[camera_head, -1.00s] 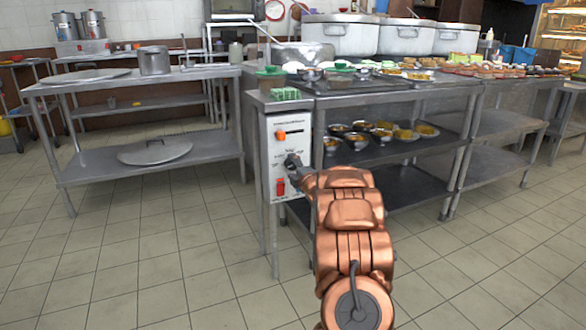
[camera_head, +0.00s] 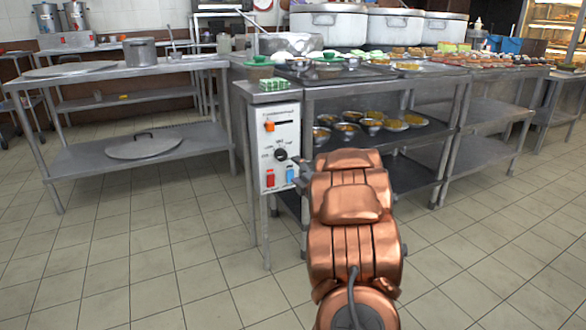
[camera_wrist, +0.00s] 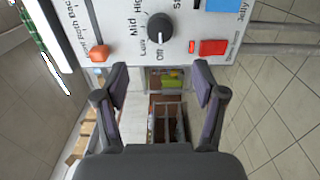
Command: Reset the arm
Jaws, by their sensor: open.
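My gripper (camera_wrist: 160,88) is open and empty in the wrist view, with its two dark fingers apart. In the head view it is mostly hidden behind my copper arm. The white control panel (camera_head: 275,143) hangs on the front left end of the counter. Its black knob (camera_head: 281,154) also shows in the wrist view (camera_wrist: 160,26), ahead of and apart from my fingertips. An orange switch (camera_head: 269,126) sits above the knob, and a red button (camera_head: 270,178) and a blue button (camera_head: 291,175) sit below it.
The metal counter (camera_head: 330,92) carries dishes, with large stockpots (camera_head: 335,32) behind. Bowls of food stand on its shelf (camera_head: 415,178). A steel table (camera_head: 120,70) with a pot (camera_head: 140,52) stands at left. The tiled floor (camera_head: 140,260) in front is clear.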

